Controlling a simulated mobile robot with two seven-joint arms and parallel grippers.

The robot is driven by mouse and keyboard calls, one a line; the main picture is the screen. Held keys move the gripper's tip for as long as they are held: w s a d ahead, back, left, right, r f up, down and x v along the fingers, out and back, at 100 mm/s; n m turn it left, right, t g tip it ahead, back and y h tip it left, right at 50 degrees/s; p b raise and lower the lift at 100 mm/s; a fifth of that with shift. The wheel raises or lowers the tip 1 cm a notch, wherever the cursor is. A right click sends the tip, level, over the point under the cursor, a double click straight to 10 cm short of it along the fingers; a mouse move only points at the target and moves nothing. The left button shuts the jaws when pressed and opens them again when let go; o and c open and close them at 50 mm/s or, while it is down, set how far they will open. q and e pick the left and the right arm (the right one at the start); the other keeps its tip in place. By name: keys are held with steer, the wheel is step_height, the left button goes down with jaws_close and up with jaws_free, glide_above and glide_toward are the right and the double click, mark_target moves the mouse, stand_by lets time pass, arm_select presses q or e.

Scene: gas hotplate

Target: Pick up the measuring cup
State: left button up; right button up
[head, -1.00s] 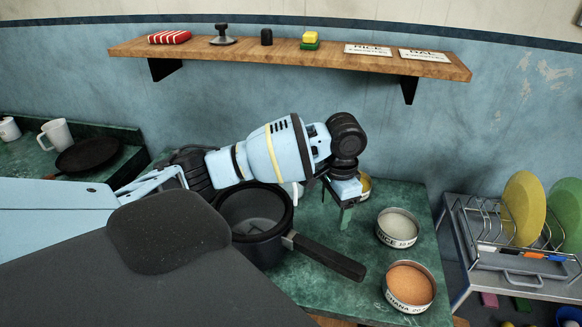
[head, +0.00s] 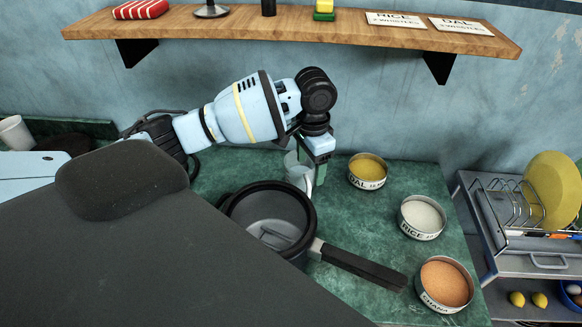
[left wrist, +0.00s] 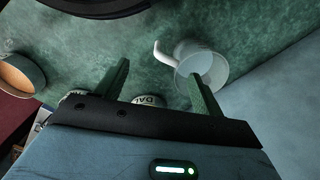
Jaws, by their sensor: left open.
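The measuring cup (head: 292,166) is a clear, pale cup standing on the green counter behind the pot, partly hidden by my left gripper. In the left wrist view the cup (left wrist: 213,62) shows its round rim, with its pale handle toward the left. My left gripper (head: 318,172) points down at the cup's right side in the head view. In the left wrist view the gripper (left wrist: 159,72) is open and empty between its fingers. Its right finger overlaps the cup's rim; I cannot tell whether they touch. My right gripper is not in view.
A dark pot (head: 240,212) with a long handle stands in front of the cup. Tins of dal (head: 367,182), rice (head: 421,234) and chana (head: 444,303) line the right side. A wooden shelf (head: 300,27) hangs above my arm. A dish rack (head: 497,215) stands right.

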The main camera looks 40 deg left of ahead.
mark_target(306, 179)
arm_select(q)
steer(key=shift+w+a, duration=0.1)
steer(key=shift+a, duration=0.3)
steer(key=shift+d+f, duration=0.15)
steer(key=shift+f, duration=0.9)
steer(key=shift+w+a+f, duration=0.1)
steer(key=shift+a+f, duration=0.1)
steer(key=shift+f, duration=1.2)
steer(key=shift+a+f, duration=0.15)
steer(key=shift+f, duration=1.25)
steer(key=shift+c, duration=0.2)
steer(key=c, duration=1.3)
